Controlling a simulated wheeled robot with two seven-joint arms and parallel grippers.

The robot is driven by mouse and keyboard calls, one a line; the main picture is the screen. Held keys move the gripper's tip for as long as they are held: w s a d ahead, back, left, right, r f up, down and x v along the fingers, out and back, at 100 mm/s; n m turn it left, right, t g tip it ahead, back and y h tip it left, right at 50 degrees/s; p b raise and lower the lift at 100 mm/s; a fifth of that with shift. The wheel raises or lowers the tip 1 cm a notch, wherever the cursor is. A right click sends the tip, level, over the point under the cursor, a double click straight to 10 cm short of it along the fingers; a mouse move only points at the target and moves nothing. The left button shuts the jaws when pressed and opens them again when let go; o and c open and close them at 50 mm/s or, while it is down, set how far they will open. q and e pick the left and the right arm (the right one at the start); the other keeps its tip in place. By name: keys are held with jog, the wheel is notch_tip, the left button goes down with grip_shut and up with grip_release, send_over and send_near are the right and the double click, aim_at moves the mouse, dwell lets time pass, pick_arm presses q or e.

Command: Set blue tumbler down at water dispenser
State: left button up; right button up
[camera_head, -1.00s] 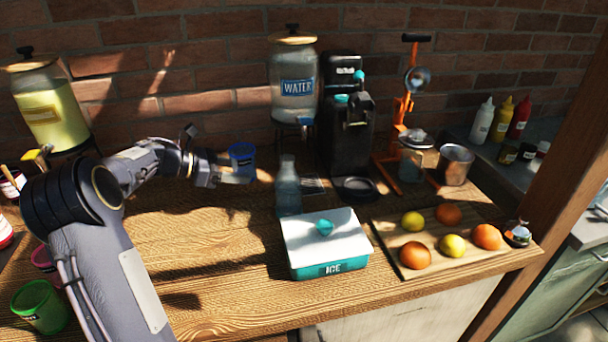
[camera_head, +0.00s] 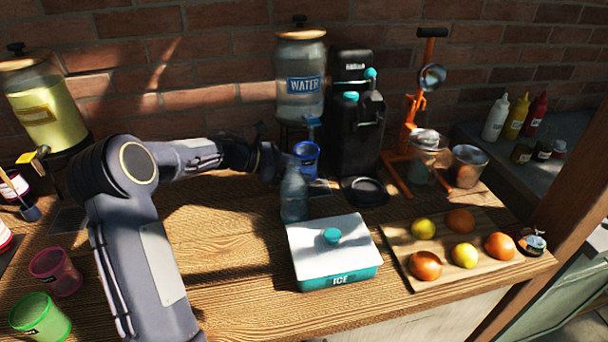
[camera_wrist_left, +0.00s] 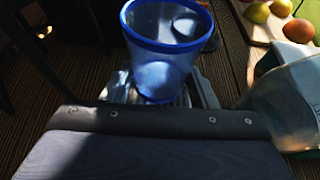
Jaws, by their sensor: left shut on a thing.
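The blue tumbler (camera_head: 306,158) is upright below the tap of the water dispenser (camera_head: 301,84), behind the clear bottle. In the left wrist view the blue tumbler (camera_wrist_left: 165,50) stands between my left gripper's fingers. My left gripper (camera_head: 284,162) is shut on it, its fingertips partly hidden by the bottle. Whether the tumbler's base touches the surface under the tap is hidden by the bottle. My right gripper is in neither view.
The clear bottle (camera_head: 293,196) stands close in front of the tumbler. A black machine (camera_head: 355,112) is to the right. The ice box (camera_head: 332,254) and fruit board (camera_head: 440,272) are nearer. Pink (camera_head: 57,272) and green (camera_head: 40,317) cups stand at the front left.

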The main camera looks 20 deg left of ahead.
pick_arm(q)
jog(key=shift+w+d, duration=0.5)
jog(key=shift+d, duration=0.1)
notch_tip(320, 180, down, 4)
jog(key=shift+r+p, duration=0.25)
jog(key=shift+p, duration=0.2)
jog(key=shift+f, duration=0.2)
jog(key=o, duration=1)
jog(key=shift+r, duration=0.1)
